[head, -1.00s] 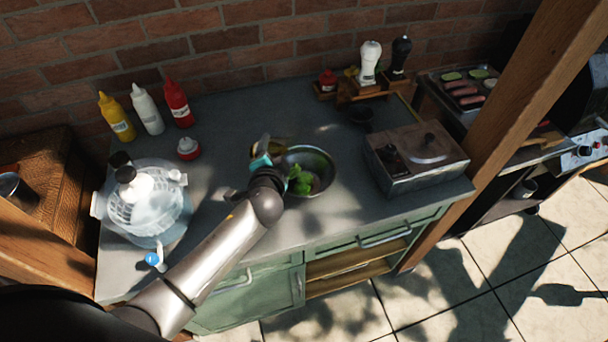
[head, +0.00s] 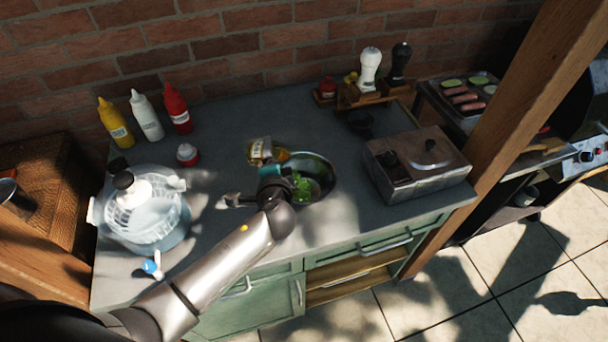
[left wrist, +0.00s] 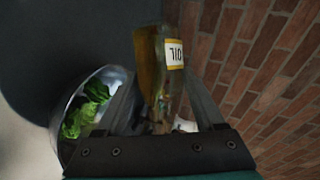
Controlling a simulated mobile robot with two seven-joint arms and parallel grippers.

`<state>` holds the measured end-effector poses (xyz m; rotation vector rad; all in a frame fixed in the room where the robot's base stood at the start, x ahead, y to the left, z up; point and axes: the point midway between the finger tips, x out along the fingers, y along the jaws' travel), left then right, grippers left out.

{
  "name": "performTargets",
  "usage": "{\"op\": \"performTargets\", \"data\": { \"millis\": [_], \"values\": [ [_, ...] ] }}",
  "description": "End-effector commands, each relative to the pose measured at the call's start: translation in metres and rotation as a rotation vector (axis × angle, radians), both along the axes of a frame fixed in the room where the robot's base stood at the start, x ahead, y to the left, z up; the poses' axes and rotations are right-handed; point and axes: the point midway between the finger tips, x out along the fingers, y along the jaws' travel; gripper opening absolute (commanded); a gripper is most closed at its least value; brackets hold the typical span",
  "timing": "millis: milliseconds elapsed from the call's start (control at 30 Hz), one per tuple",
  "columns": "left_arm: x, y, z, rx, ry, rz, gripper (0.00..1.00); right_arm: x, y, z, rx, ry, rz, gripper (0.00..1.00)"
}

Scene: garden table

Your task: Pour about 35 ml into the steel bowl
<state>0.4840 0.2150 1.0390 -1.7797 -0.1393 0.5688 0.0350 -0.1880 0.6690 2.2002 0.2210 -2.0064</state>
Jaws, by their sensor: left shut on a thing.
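The steel bowl (head: 325,170) stands on the grey counter in the head view, with green leaves (head: 304,187) inside. In the left wrist view the bowl (left wrist: 66,107) is at the left, partly cut off by the gripper. My left gripper (head: 264,163) is shut on an amber oil bottle (head: 262,151) and holds it at the bowl's left rear rim, tilted well over. The bottle (left wrist: 155,65) shows its "OIL" label in the left wrist view, between the fingers (left wrist: 165,108). I cannot make out a stream or the liquid level. My right gripper is not in view.
A salad spinner (head: 145,215) stands at the counter's left. Yellow (head: 115,122), white (head: 147,116) and red (head: 177,110) squeeze bottles stand behind it. A metal-lidded box (head: 416,165) is right of the bowl. A small dark bowl (head: 360,122) sits behind the box.

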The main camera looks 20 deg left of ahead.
Motion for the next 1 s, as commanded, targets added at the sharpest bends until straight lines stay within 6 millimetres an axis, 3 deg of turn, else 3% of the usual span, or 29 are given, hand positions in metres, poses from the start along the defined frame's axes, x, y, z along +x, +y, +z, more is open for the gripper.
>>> {"op": "performTargets", "data": {
  "millis": [1000],
  "values": [
    [0.001,-0.004,-0.005,0.186,0.012,0.001,0.0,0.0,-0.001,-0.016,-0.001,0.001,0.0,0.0]
  ]
}}
